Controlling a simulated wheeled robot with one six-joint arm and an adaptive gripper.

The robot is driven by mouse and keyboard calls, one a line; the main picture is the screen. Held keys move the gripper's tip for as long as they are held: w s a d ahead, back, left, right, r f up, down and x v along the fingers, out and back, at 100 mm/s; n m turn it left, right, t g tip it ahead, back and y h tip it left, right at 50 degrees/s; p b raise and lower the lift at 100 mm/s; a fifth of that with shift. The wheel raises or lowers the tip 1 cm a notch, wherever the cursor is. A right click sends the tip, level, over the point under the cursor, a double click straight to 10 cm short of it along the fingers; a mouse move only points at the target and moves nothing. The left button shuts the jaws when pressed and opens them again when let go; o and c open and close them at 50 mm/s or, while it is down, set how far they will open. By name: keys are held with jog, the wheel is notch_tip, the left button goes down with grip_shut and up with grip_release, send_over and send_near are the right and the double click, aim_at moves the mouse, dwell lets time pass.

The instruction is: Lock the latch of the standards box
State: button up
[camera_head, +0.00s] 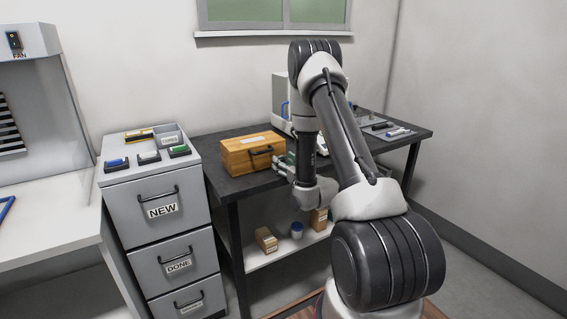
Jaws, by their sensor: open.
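A wooden box (245,158) with a dark handle on its front and a pale label on its lid stands on the black tabletop (222,182); it appears to be the standards box. Its lid looks closed. The latch is too small to make out. My gripper (281,166) is open at the box's front right corner, with its fingers pointing left toward the box. Whether the fingers touch the box cannot be told. My wrist and forearm hide what lies just right of the box.
A grey drawer cabinet (155,205) with stamps and a small bin on top stands left of the table. A white instrument (280,95) is behind my arm. A grey mat (385,128) with small tools lies at right. The lower shelf (262,262) holds small boxes and a jar.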

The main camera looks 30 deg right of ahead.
jog(key=shift+w, duration=0.3)
jog(key=c, duration=1)
jog(key=shift+n, duration=0.8)
jog(key=o, duration=1)
